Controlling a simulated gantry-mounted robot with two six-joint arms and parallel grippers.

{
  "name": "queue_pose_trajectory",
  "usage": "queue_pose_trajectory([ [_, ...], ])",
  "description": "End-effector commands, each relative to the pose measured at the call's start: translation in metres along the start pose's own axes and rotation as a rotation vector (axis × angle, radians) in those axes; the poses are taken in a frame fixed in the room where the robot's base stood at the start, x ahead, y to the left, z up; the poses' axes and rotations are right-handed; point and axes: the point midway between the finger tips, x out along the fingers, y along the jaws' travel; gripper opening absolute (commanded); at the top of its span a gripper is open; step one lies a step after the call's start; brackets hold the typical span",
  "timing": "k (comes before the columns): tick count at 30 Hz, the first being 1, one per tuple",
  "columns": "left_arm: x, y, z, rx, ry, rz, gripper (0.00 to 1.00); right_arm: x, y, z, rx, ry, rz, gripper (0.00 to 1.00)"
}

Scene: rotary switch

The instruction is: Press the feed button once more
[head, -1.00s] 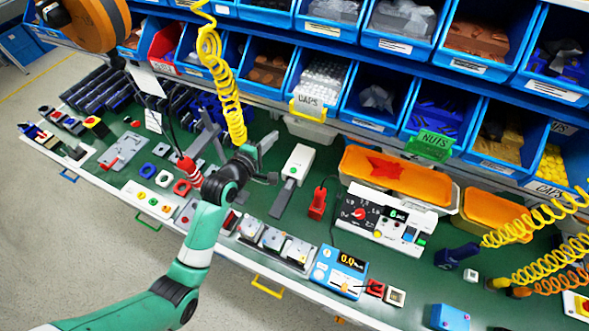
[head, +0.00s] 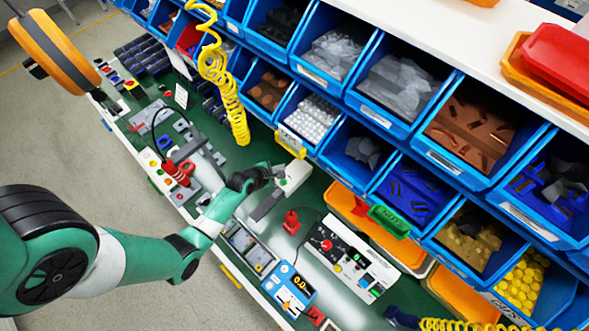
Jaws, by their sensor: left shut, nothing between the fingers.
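A white control box (head: 362,259) lies on the green bench right of centre. It carries a red rotary knob (head: 326,245) on a dark dial, a small display and several small coloured buttons. I cannot tell which button is the feed button. My left gripper (head: 281,171) is shut and empty, up and left of this box and apart from it in the picture. It is close to a white device (head: 296,177) with a grey bar, and I cannot tell whether they touch. My right gripper is not in view.
Blue bins (head: 413,193) of parts fill the upper right behind the bench. A yellow coiled hose (head: 222,75) hangs above the gripper. A red tool (head: 291,222) stands beside the control box, and a blue meter (head: 288,290) sits near the front edge.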

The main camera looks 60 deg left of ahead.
Motion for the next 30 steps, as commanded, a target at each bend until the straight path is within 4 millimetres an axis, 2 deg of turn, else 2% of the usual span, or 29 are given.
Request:
queue_pose_trajectory([
  [11, 0.005, -0.003, -0.003, 0.004, -0.001, 0.000, 0.00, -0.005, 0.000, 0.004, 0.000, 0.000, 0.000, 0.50],
  [26, 0.050, -0.036, -0.036, 0.004, -0.001, 0.000, 0.00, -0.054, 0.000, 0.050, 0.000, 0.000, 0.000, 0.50],
  [30, 0.059, -0.042, -0.042, 0.005, -0.001, 0.001, 0.00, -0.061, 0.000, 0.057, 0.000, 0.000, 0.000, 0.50],
])
